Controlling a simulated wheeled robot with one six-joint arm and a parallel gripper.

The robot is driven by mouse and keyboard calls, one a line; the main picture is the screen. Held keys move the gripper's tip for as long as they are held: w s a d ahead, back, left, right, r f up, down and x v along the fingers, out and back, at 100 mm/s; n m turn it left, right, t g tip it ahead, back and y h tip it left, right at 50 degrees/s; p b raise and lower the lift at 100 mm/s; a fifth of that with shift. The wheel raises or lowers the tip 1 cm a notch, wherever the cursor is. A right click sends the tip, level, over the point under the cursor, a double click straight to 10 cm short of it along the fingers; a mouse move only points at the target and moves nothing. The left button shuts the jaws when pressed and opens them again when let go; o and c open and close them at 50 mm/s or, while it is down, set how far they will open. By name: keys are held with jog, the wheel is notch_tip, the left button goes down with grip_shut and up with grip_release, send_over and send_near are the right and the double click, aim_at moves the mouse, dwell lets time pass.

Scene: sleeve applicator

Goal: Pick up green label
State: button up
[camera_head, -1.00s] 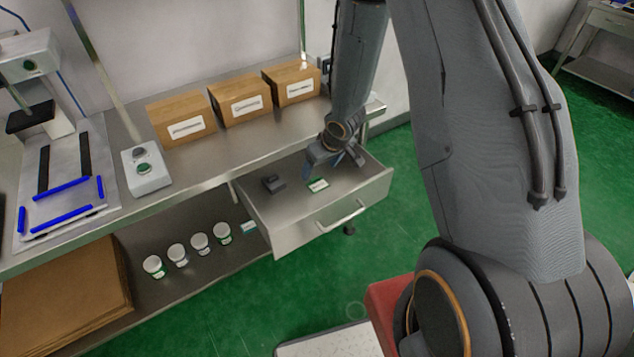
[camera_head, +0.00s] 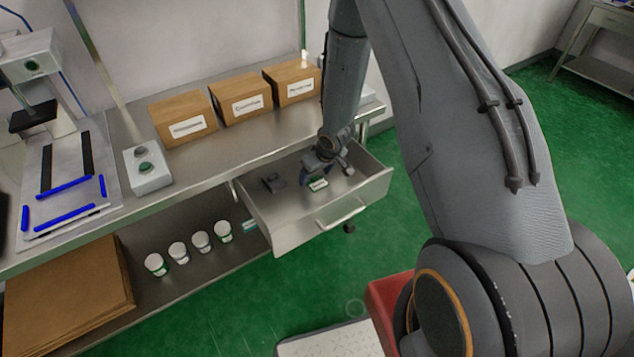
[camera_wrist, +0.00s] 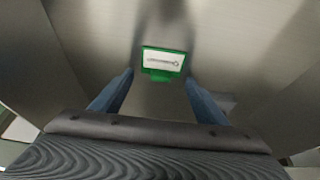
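The green label (camera_head: 318,184) lies in the open metal drawer (camera_head: 295,228). It is a small card with a white face and a green border. In the wrist view the green label (camera_wrist: 162,62) lies on the bare drawer floor, just beyond and between my two blue fingertips. My gripper (camera_head: 318,175) is inside the drawer, just above the label. In the wrist view my gripper (camera_wrist: 159,82) is open, with a finger to each side of the label and apart from it.
Three cardboard boxes (camera_head: 240,93) and a button box (camera_head: 148,170) stand on the bench above. Several white cups (camera_head: 201,242) stand on the lower shelf. The drawer walls surround my gripper.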

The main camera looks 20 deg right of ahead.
jog(key=c, duration=0.9)
jog(key=shift+r, duration=0.1)
